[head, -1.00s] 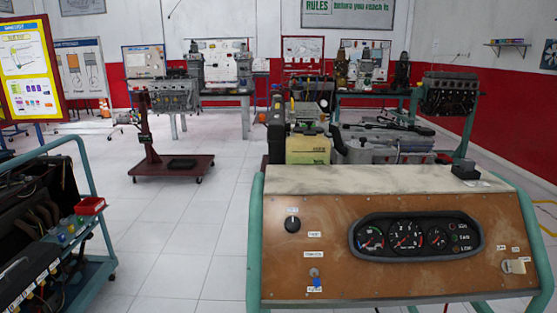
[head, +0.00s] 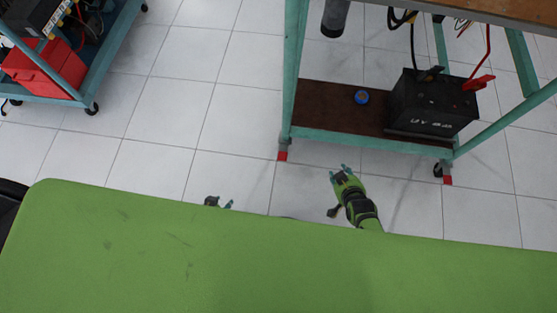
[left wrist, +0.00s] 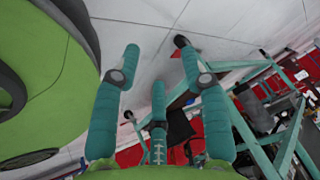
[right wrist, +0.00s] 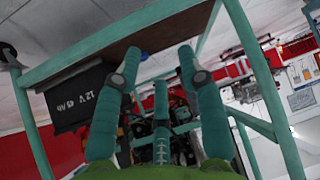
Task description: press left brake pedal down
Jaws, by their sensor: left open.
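I cannot make out a brake pedal in any current view. My left gripper (head: 219,203) shows just past the edge of my green body in the head view, mostly hidden by it. In the left wrist view its teal fingers (left wrist: 160,62) are spread, with nothing between them. My right gripper (head: 340,172) is further right in the head view, over the floor just in front of the trainer stand's lower shelf. In the right wrist view its teal fingers (right wrist: 158,62) are apart and empty.
The teal-framed stand (head: 372,146) has a brown lower shelf (head: 325,110) with a black battery (head: 430,102) and a small blue round object (head: 362,97). A grey cylinder (head: 335,18) hangs above the shelf. A cart with a red box (head: 45,70) stands upper left. White floor between is clear.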

